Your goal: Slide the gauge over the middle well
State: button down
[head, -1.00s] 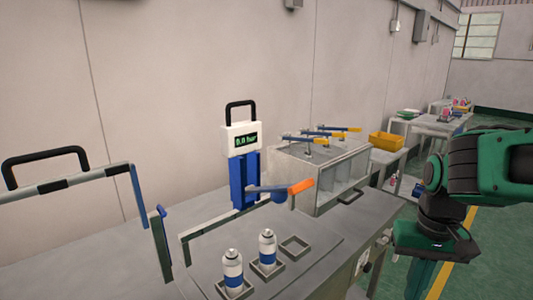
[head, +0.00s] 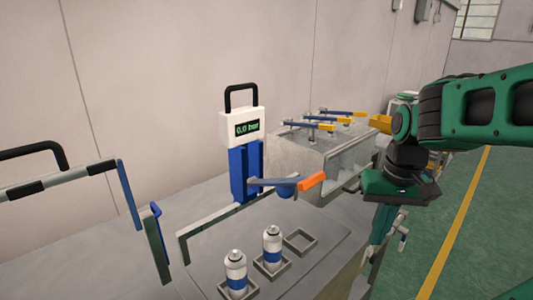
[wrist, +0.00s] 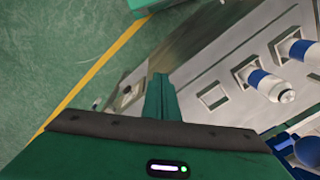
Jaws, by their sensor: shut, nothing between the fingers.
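The gauge (head: 243,128) is a white box reading "0.0 bar", with a black top handle, on a blue column behind the wells. A lever with an orange grip (head: 311,181) sticks out from its lower part. The middle well (head: 284,266) holds an upright white-and-blue can (head: 272,247); the wrist view also shows cans (wrist: 271,86). The column stands behind the cans, not directly over the middle well in the picture. My gripper (head: 380,238) is shut and empty, pointing down at the right, apart from the gauge. Its fingers show in the wrist view (wrist: 160,97).
The left well holds another can (head: 235,272); the right well (head: 300,241) is empty. A dark-handled frame (head: 65,182) stands at the left. A grey box (head: 335,155) with several orange-tipped levers sits behind. Green floor is open at the right.

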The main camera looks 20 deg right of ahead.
jog(key=w+a+r+n+t+y, duration=0.1)
jog(key=w+a+r+n+y, duration=0.3)
jog(key=w, duration=0.6)
jog(key=w+a+r+n+h, duration=0.1)
jog(key=w+a+r, duration=0.1)
jog(key=w+r, duration=0.5)
jog(key=w+r+n+y, duration=0.4)
jog(key=w+r+n, duration=0.2)
jog(key=w+r, duration=0.2)
jog(key=shift+s+a+x, duration=0.15)
jog(key=shift+x, duration=1)
jog(key=shift+s+a+x, duration=0.15)
jog(key=shift+x, duration=0.95)
jog(key=shift+w+a, duration=0.1)
jog(key=a+f, duration=0.4)
jog(key=a, duration=0.2)
jog(key=shift+s+a, duration=0.25)
jog(key=shift+s, duration=0.1)
